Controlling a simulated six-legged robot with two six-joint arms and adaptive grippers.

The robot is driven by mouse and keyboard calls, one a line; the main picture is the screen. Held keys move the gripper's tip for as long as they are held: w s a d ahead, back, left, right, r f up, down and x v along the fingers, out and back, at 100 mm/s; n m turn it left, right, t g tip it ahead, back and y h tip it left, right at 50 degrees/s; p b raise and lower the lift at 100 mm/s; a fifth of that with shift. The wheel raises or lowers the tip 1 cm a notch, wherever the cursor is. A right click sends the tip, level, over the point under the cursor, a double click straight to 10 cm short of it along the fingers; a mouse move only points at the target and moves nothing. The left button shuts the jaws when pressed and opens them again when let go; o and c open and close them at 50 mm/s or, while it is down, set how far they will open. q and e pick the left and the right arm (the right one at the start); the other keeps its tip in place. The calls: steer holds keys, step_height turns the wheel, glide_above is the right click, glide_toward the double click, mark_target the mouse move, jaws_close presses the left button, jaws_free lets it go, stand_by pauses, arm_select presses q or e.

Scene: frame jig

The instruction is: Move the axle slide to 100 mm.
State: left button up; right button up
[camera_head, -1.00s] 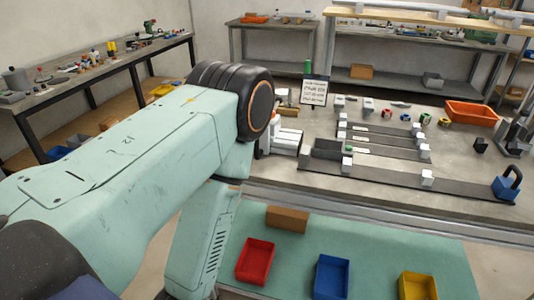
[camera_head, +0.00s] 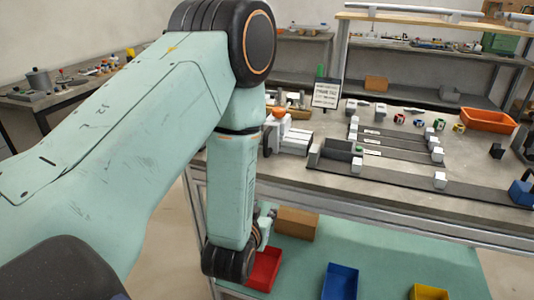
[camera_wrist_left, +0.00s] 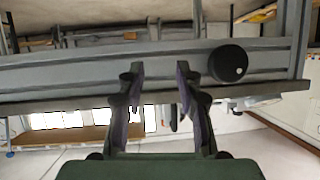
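The frame jig on the bench has dark rails (camera_head: 405,178) with white blocks, among them a near-right block (camera_head: 440,180) and a near-left block (camera_head: 357,165). I cannot tell which part is the axle slide, and no scale is readable. My left arm hangs down in front of the bench in the head view, where its gripper (camera_head: 265,228) is mostly hidden beside the wrist. In the left wrist view the left gripper (camera_wrist_left: 160,88) is open, its fingers apart with nothing between them. Beyond them a grey beam (camera_wrist_left: 75,75) carries a round black knob (camera_wrist_left: 229,64). My right gripper is not in view.
Below the bench edge lie a red bin (camera_head: 263,270), a blue bin (camera_head: 336,283), a yellow bin (camera_head: 430,292) and a brown box (camera_head: 297,223) on a green surface. A sign (camera_head: 326,94) and an orange tray (camera_head: 488,120) stand on the bench.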

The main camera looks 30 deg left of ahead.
mark_target(265, 147)
arm_select(q)
steer(key=w+a+r+n+t+y+b, duration=0.1)
steer(key=w+a+r+n+t+y, duration=0.25)
steer(key=r, duration=0.65)
steer(key=shift+m+t, duration=0.25)
steer(key=shift+m, duration=0.7)
steer(key=x, duration=0.7)
steer(key=shift+w+d, duration=0.3)
steer(key=shift+w+a+b, duration=0.1)
steer(key=shift+w+b, duration=0.2)
steer(key=shift+w+r, duration=0.15)
steer(key=shift+w, duration=0.05)
steer(key=shift+c, duration=0.5)
jaws_close()
